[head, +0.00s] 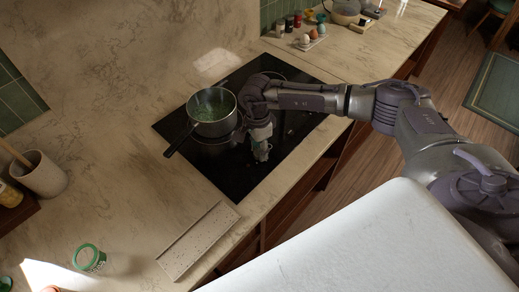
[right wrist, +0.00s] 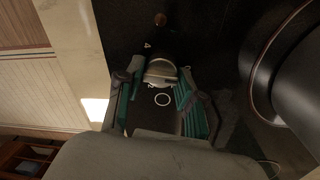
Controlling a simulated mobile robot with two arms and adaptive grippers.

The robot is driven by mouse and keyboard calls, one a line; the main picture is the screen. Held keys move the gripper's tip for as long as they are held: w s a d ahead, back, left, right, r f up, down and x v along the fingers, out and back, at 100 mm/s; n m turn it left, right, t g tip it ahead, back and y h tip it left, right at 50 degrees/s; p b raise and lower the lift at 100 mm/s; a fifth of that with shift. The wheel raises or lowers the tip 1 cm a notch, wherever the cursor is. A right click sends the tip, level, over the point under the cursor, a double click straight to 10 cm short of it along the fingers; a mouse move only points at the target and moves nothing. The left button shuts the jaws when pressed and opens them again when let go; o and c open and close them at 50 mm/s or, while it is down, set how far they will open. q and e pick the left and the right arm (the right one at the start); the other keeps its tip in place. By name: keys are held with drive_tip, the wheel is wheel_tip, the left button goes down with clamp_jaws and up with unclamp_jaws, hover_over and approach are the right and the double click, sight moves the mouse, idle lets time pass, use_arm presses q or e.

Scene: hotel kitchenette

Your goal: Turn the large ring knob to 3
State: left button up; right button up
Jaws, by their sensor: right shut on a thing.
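The black cooktop (head: 240,178) is set in the stone counter. In the right wrist view a pale metal knob (right wrist: 160,72) stands on the dark glass between the fingers of my right gripper (right wrist: 160,98). The fingers are closed on the knob from both sides. In the head view my right gripper (head: 262,150) points down at the cooktop's front part and hides the knob. The knob's number marks are too small to read. My left gripper is not in view.
A steel saucepan (head: 212,112) with green contents stands on the cooktop close to my right gripper, its handle pointing to the lower left. Egg cups and jars stand at the back.

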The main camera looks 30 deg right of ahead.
drive_tip(key=m+b, duration=0.2)
drive_tip(key=m, duration=0.1)
drive_tip(key=shift+f+m, duration=0.1)
drive_tip(key=shift+m, duration=0.2)
drive_tip(key=m+b, duration=0.2)
drive_tip(key=m, duration=0.2)
drive_tip(key=shift+m+y+b, duration=0.3)
drive_tip(key=shift+b, duration=0.05)
drive_tip(key=m+b, duration=0.2)
drive_tip(key=m, duration=0.2)
drive_tip(key=shift+s, duration=0.1)
drive_tip(key=m+b, duration=0.2)
drive_tip(key=m, duration=0.3)
drive_tip(key=shift+t, duration=0.4)
drive_tip(key=m+b, duration=0.1)
drive_tip(key=m, duration=0.3)
drive_tip(key=shift+a+m, duration=0.1)
drive_tip(key=shift+m, duration=0.2)
drive_tip(key=m+b, duration=0.1)
drive_tip(key=m, duration=0.3)
drive_tip(key=shift+a+t+b, duration=0.1)
drive_tip(key=shift+t+b, duration=0.2)
drive_tip(key=shift+b, duration=0.05)
drive_tip(key=m, duration=0.4)
drive_tip(key=shift+b, duration=0.3)
drive_tip(key=shift+a+m, duration=0.1)
drive_tip(key=shift+m, duration=2.2)
